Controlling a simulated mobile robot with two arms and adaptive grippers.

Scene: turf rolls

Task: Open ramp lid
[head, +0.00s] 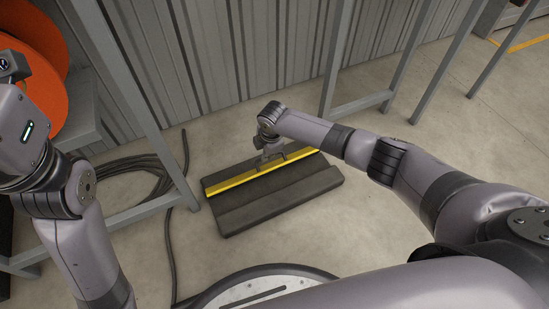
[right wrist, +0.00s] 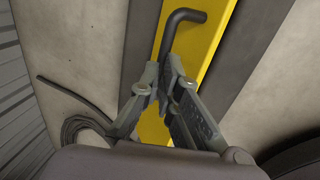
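The dark ramp (head: 280,205) lies on the concrete floor in front of the corrugated wall. Its lid, a yellow strip (head: 236,182), runs along its length and looks flat. A dark bent handle (right wrist: 187,16) stands on the yellow strip, which also fills the middle of the right wrist view (right wrist: 205,62). My right gripper (head: 270,160) is down at the strip. In the right wrist view its fingertips (right wrist: 166,76) close in on both sides of the handle's bar and look shut on it. My left arm is raised at the left edge; its fingers are out of view.
A dark cable (head: 150,165) lies coiled on the floor left of the ramp. Grey metal frame legs (head: 140,110) stand on the left, and another frame (head: 335,60) behind. Orange reels (head: 40,95) sit at the far left.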

